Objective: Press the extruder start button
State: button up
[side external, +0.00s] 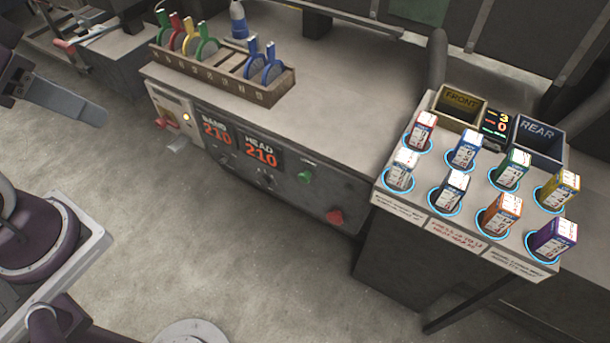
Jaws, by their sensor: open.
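A green push button (305,176) with a small label above it is on the front of the grey machine cabinet (345,70). A red button (335,216) sits lower and to its right on the same panel. I cannot read which one is marked as the extruder start. My gripper (62,100) is at the upper left, partly cut off by the picture edge. One long grey finger shows. It is open, apart from the panel, and well to the left of both buttons.
Two displays reading 210 (217,132) and a knob (265,180) are left of the buttons. A wooden rack (222,84) with coloured rings stands on top. At right, a stand (430,212) holds several coloured boxes. Open floor (190,230) lies before the panel.

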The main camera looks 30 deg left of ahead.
grip_shut()
jog(key=shift+w, duration=0.1)
dwell(1.2)
